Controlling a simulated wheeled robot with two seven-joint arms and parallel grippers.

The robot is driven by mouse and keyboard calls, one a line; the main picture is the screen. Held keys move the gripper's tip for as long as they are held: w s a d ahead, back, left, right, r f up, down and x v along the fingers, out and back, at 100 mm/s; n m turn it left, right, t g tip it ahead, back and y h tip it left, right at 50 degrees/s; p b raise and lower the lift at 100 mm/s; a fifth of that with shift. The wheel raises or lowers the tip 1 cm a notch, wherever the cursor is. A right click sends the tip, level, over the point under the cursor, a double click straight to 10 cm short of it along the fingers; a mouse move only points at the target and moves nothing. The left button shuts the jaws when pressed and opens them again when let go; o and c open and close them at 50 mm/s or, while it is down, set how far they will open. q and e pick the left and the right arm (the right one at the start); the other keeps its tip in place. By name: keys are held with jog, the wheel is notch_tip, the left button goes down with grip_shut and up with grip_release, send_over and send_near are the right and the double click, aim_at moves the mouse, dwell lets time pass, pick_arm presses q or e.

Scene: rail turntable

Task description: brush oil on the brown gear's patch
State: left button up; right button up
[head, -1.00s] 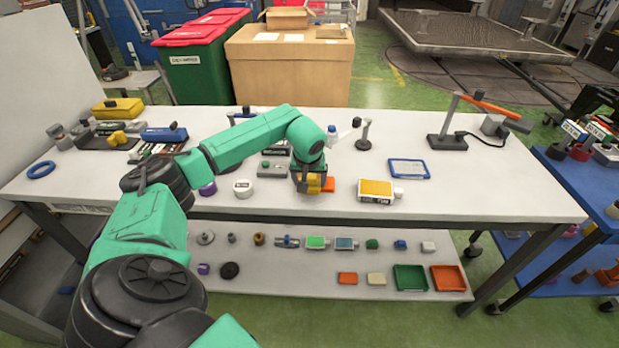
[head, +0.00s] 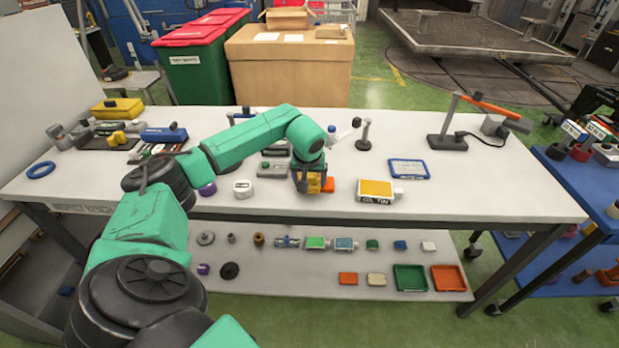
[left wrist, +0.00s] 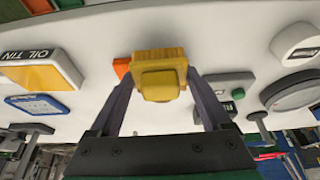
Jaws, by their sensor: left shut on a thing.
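My left gripper (head: 313,188) is shut on a yellow ridged piece with a raised block (left wrist: 160,83), over the front middle of the table. Whether this is the brush is not clear; no bristles show. An orange piece (head: 328,185) is just beside it, partly hidden in the left wrist view (left wrist: 122,67). The oil tin (head: 376,190), with a yellow top, lies to the right, apart from the gripper; it also shows in the left wrist view (left wrist: 42,70). A small brown round part (head: 259,239) sits on the lower shelf; whether it is the brown gear is unclear. No patch can be made out.
A white round container (head: 243,188) stands left of the gripper. A lamp-like stand with an orange arm (head: 447,142) is at the back right. The table's right front is clear.

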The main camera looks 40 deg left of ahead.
pick_arm(q)
jog(key=shift+s+d, duration=0.15)
jog(key=shift+s, duration=0.05)
jog(key=shift+r, duration=0.15)
notch_tip(320, 180, up, 7)
jog(key=p, duration=0.5)
jog(key=shift+p, duration=0.3)
jog(key=shift+f, duration=0.2)
jog(key=s+d+f+m+h+b, duration=0.1)
jog(key=s+d+f+m, duration=0.2)
jog(key=s+d, duration=0.4)
jog(key=s+d+f+m+h+b, duration=0.1)
jog(key=s+d+f+m, duration=0.3)
jog(key=d, duration=1.1)
jog(key=s+f+b, duration=0.1)
jog(key=s, duration=0.2)
jog(key=shift+t+h, duration=0.3)
jog(key=shift+t, duration=0.1)
jog(key=shift+w, duration=0.1)
